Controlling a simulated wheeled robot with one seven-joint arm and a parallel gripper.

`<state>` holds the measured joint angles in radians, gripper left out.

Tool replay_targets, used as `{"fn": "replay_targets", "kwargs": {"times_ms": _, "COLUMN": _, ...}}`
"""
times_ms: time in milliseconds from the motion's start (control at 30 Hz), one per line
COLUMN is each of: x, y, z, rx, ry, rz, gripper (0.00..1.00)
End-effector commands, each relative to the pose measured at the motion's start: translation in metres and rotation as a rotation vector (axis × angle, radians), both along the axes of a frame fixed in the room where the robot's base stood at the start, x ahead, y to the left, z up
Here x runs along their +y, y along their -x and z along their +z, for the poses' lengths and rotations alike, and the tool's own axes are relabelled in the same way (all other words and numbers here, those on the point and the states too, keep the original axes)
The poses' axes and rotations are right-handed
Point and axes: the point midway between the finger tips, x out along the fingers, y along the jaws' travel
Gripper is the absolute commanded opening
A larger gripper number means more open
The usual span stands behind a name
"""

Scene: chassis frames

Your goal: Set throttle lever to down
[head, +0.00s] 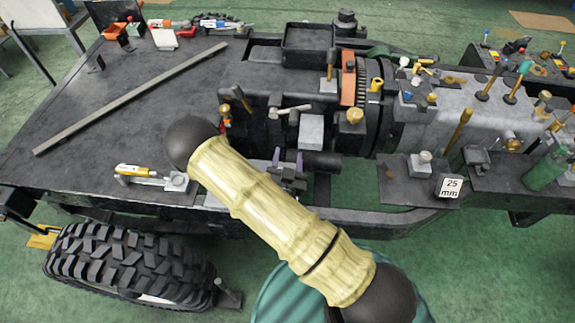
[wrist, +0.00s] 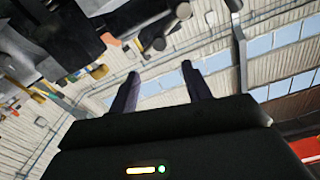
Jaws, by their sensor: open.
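Several levers stand on the dark chassis, and I cannot tell which one is the throttle lever. One has a pale beige handle (head: 291,109) and lies nearly level on the near side of the engine block. A dark lever (head: 241,98) leans to its left, and a brown-handled lever (head: 331,64) stands upright farther back. A long yellow lever (head: 459,130) leans at the right. My gripper (head: 287,157) is low at the chassis's near side, below the beige handle, partly behind my arm. In the wrist view my gripper (wrist: 160,74) has its fingers apart, with nothing between them.
A grey block (head: 311,131) and a dark cylinder (head: 322,160) are close to my gripper. A long bar (head: 130,98) lies on the flat deck at left. A large tyre (head: 130,262) is at the near left. Green floor (head: 500,285) is clear at the near right.

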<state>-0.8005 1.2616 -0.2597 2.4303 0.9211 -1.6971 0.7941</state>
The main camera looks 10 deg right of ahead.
Motion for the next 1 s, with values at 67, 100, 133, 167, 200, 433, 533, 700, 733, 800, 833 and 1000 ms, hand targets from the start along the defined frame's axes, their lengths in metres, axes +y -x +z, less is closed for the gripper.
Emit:
{"fn": "replay_targets", "kwargs": {"times_ms": 67, "x": 0.002, "y": 0.009, "z": -0.002, "rx": 0.001, "ry": 0.002, "rz": 0.001, "gripper": 0.49}}
{"fn": "replay_targets", "kwargs": {"times_ms": 100, "x": 0.003, "y": 0.012, "z": -0.001, "rx": 0.001, "ry": 0.002, "rz": 0.0, "gripper": 0.49}}
{"fn": "replay_targets", "kwargs": {"times_ms": 133, "x": 0.003, "y": 0.014, "z": -0.001, "rx": 0.0, "ry": 0.002, "rz": 0.0, "gripper": 0.49}}
{"fn": "replay_targets", "kwargs": {"times_ms": 167, "x": 0.003, "y": 0.015, "z": 0.0, "rx": 0.0, "ry": 0.002, "rz": 0.0, "gripper": 0.49}}
{"fn": "replay_targets", "kwargs": {"times_ms": 200, "x": 0.003, "y": 0.016, "z": 0.0, "rx": 0.0, "ry": 0.002, "rz": 0.0, "gripper": 0.49}}
{"fn": "replay_targets", "kwargs": {"times_ms": 433, "x": 0.003, "y": 0.016, "z": 0.001, "rx": -0.001, "ry": 0.001, "rz": 0.0, "gripper": 0.47}}
{"fn": "replay_targets", "kwargs": {"times_ms": 533, "x": 0.002, "y": 0.014, "z": 0.001, "rx": 0.007, "ry": -0.004, "rz": -0.007, "gripper": 0.27}}
{"fn": "replay_targets", "kwargs": {"times_ms": 700, "x": -0.008, "y": 0.006, "z": -0.002, "rx": 0.095, "ry": -0.055, "rz": -0.063, "gripper": 0.0}}
{"fn": "replay_targets", "kwargs": {"times_ms": 733, "x": -0.01, "y": 0.004, "z": -0.002, "rx": 0.123, "ry": -0.072, "rz": -0.078, "gripper": 0.0}}
{"fn": "replay_targets", "kwargs": {"times_ms": 800, "x": -0.016, "y": -0.001, "z": -0.004, "rx": 0.205, "ry": -0.113, "rz": -0.111, "gripper": 0.0}}
{"fn": "replay_targets", "kwargs": {"times_ms": 833, "x": -0.018, "y": -0.003, "z": -0.005, "rx": 0.244, "ry": -0.133, "rz": -0.124, "gripper": 0.0}}
{"fn": "replay_targets", "kwargs": {"times_ms": 1000, "x": -0.025, "y": -0.007, "z": -0.003, "rx": 0.484, "ry": -0.23, "rz": -0.143, "gripper": 0.0}}
